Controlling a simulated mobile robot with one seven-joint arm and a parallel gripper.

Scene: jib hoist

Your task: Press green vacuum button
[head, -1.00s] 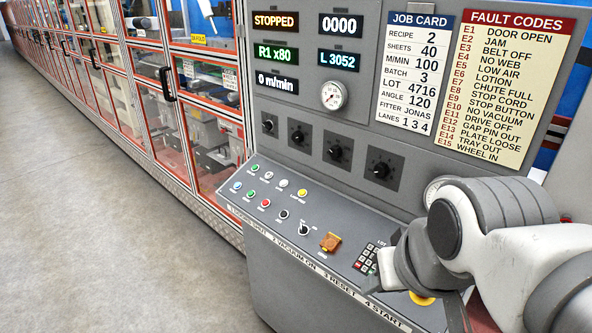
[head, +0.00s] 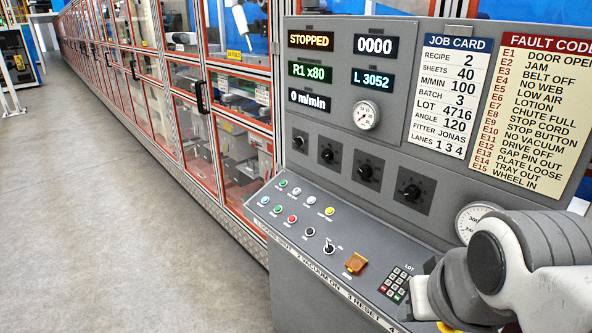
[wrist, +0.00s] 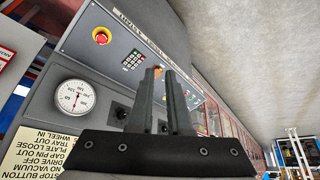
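The sloping control desk (head: 330,262) carries two green buttons in the head view. One green button (head: 283,183) is in the back row, and the other green button (head: 278,209) is in the front row beside a red one. Their labels are too small to read. My gripper (wrist: 159,70) shows in the wrist view as two dark fingers with a narrow gap and nothing held between them. The fingers point across the desk, and an orange part shows near their tips. I cannot tell whether they touch anything. In the head view my arm hides the desk's right end.
An orange switch cover (head: 356,263), a keypad (head: 396,283) and a red emergency stop (wrist: 102,36) sit on the desk. Above stands the upright panel with dark knobs (head: 365,172) and a gauge (head: 366,115). Open floor (head: 130,230) lies left.

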